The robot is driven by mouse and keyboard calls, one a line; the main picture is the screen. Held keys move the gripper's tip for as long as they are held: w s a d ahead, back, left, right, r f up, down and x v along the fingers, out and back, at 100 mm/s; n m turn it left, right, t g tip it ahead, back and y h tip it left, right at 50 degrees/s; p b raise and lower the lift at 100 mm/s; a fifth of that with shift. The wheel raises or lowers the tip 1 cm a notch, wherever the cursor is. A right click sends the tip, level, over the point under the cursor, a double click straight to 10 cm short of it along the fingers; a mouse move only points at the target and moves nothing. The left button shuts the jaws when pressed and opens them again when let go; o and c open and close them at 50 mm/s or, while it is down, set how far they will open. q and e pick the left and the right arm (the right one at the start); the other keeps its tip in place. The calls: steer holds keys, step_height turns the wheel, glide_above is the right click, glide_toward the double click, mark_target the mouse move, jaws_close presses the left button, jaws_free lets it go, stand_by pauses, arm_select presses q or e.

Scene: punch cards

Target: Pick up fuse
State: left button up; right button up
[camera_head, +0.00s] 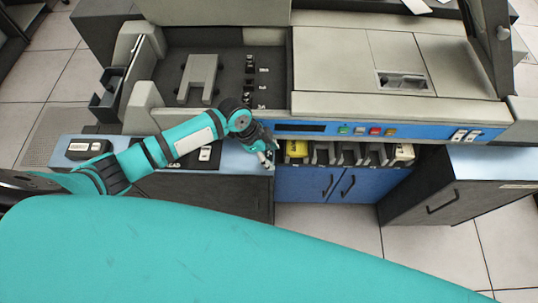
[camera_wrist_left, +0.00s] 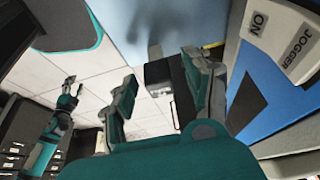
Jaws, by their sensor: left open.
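I cannot make out a fuse for certain in either view. My left gripper (camera_head: 266,155) is open at the front edge of the machine, just left of a yellow piece (camera_head: 297,150) in the row of slots below the blue control strip. In the left wrist view, its two fingers (camera_wrist_left: 160,92) are spread, with a dark box-like part (camera_wrist_left: 158,74) showing beyond and between them. Nothing is visibly held. An arm that looks like my right one stands at the left of the wrist view, its small gripper (camera_wrist_left: 70,88) too distant to judge.
The grey machine (camera_head: 350,60) has a blue panel with coloured buttons (camera_head: 375,131). Several dark slots (camera_head: 348,154) and a pale piece (camera_head: 403,152) lie right of the yellow one. Blue cabinet doors (camera_head: 340,184) are below. A dark handled cabinet (camera_head: 450,185) stands right. Tiled floor (camera_head: 335,232) is clear.

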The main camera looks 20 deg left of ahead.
arm_select(q)
steer(key=shift+c, duration=0.3)
steer(key=c, duration=1)
steer(key=shift+r, duration=0.1)
jaws_close()
